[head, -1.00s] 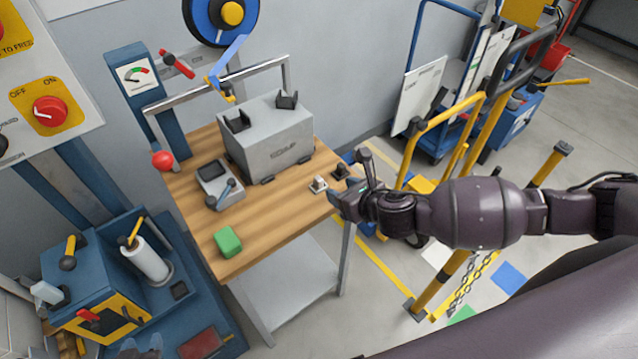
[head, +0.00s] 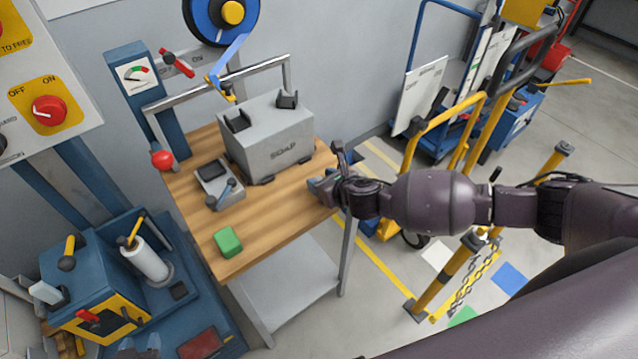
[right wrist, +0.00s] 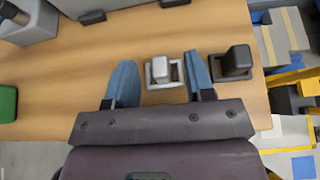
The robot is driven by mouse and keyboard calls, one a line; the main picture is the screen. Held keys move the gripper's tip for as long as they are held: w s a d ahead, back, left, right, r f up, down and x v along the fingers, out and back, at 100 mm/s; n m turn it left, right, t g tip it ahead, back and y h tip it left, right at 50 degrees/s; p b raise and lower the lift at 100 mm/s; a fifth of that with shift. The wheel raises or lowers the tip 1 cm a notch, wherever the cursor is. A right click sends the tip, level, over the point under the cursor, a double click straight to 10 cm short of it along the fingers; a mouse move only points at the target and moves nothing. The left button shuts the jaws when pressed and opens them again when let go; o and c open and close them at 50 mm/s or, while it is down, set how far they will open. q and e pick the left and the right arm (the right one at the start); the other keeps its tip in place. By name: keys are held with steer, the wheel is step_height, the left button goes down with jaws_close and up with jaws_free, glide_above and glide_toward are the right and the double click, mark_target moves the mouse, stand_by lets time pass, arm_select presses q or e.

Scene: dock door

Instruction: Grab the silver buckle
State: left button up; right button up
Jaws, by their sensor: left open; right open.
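The silver buckle (right wrist: 164,72) sits upright on a small pale base on the wooden table. In the right wrist view it stands between the two blue fingers of my open right gripper (right wrist: 161,84), closer to the right finger. A dark buckle (right wrist: 235,62) of similar shape stands just outside that right finger. In the head view my right gripper (head: 325,188) is at the table's right edge and hides both buckles. My left gripper (head: 138,350) shows only partly at the bottom left edge of the head view, away from the table, open.
On the wooden table (head: 262,222) are a grey scrap box (head: 275,150), a grey device with a lever (head: 218,185) and a green block (head: 228,241). A yellow rail (head: 445,280) with a chain stands right of the table. The table's front middle is clear.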

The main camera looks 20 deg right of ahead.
jaws_close()
stand_by(0.3)
